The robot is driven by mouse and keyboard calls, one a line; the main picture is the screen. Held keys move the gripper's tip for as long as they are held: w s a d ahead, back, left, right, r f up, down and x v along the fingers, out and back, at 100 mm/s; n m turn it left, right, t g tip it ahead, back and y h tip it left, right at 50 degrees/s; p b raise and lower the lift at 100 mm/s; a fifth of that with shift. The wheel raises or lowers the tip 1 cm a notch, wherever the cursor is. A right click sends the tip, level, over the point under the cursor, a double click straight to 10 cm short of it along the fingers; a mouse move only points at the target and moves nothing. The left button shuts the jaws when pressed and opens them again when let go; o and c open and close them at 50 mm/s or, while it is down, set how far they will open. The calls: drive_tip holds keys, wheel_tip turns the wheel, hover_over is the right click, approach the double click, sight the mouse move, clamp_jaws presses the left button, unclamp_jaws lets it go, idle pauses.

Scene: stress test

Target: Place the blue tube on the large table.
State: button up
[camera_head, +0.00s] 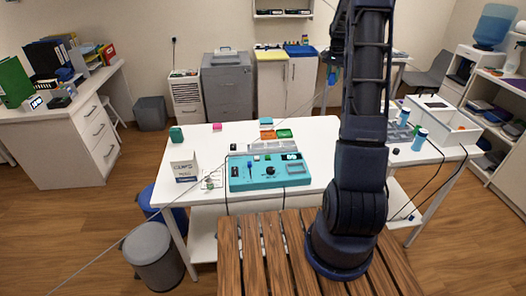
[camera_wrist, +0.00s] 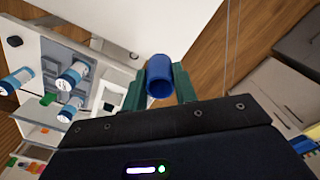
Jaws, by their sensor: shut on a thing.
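The blue tube (camera_wrist: 159,77) is between the two dark green fingers of my gripper (camera_wrist: 158,85) in the wrist view, with its open end towards the camera. My gripper is shut on it. The large white table (camera_head: 215,143) stands in the middle of the head view. In the head view my arm rises on the right, and a small blue and teal shape at its end shows high up, beyond the table's far edge. The tube's far end is hidden in the wrist view.
A teal control box (camera_head: 270,171) stands at the table's front. Blue-capped bottles (camera_head: 419,139) and a white bin (camera_head: 442,119) are at the right. Bare tabletop shows at the left.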

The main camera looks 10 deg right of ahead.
drive_tip(key=w+a+f+n, duration=0.25)
drive_tip(key=a+n, duration=0.25)
drive_tip(key=a, duration=1.9)
drive_tip(key=w+a+f+n, duration=0.25)
drive_tip(key=a+n, duration=0.25)
drive_tip(key=a, duration=1.9)
drive_tip(key=f, duration=1.9)
drive_tip(key=shift+s+d+f, duration=0.15)
drive_tip(key=shift+s+f, duration=0.15)
drive_tip(key=shift+f, duration=0.1)
drive_tip(key=shift+f, duration=0.15)
drive_tip(key=o, duration=0.9)
drive_tip(key=shift+o, duration=0.2)
